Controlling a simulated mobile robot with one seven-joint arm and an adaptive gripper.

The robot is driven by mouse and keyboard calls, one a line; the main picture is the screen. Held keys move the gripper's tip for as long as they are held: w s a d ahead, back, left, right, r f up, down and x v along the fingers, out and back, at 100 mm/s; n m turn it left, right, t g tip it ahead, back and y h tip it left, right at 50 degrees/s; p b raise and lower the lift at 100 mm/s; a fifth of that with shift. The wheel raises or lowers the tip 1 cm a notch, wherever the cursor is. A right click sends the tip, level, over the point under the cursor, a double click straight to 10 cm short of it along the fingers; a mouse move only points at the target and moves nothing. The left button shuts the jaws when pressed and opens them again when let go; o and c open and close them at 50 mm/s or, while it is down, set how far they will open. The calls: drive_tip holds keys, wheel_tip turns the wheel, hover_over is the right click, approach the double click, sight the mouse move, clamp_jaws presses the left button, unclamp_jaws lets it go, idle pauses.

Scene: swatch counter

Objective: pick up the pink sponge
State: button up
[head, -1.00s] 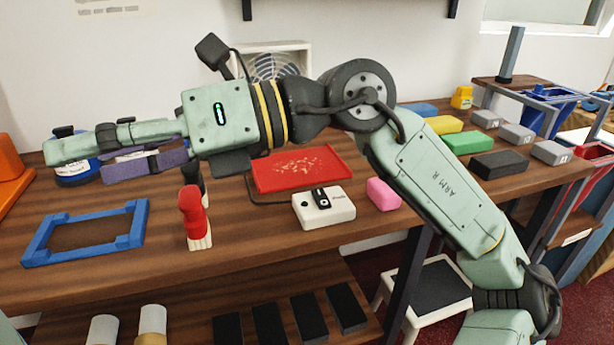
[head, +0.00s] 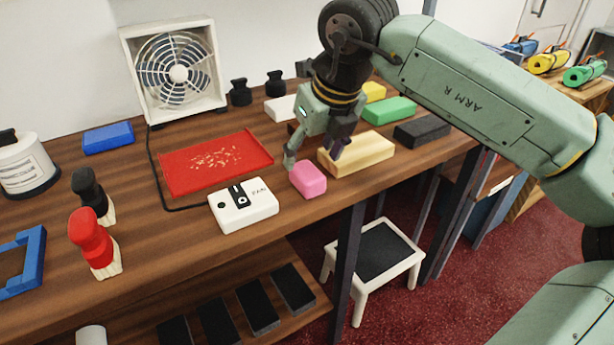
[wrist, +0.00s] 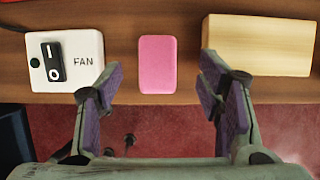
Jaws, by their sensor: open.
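The pink sponge (head: 308,179) lies on the wooden counter near its front edge, between the white fan switch box and a pale wooden block. In the wrist view the pink sponge (wrist: 157,64) sits upright in the picture, centred between and beyond my fingertips. My gripper (head: 315,154) is open and empty, its fingers pointing down close above and behind the sponge. In the wrist view my gripper (wrist: 158,82) shows its two purple-padded fingers spread wider than the sponge, with neither touching it.
The white switch box (head: 243,205) stands left of the sponge, and the pale block (head: 357,152) close on its right. A red tray (head: 215,162) lies behind. Green (head: 388,110) and black (head: 422,131) blocks lie farther right. A step stool (head: 372,258) stands below the counter's edge.

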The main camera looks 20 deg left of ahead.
sight(307, 170)
drive_tip(key=x, duration=0.3)
drive_tip(key=p+x, duration=0.1)
drive_tip(key=x, duration=0.1)
drive_tip(key=shift+s+f, duration=0.2)
drive_tip(key=shift+s, duration=0.1)
drive_tip(key=c, duration=1)
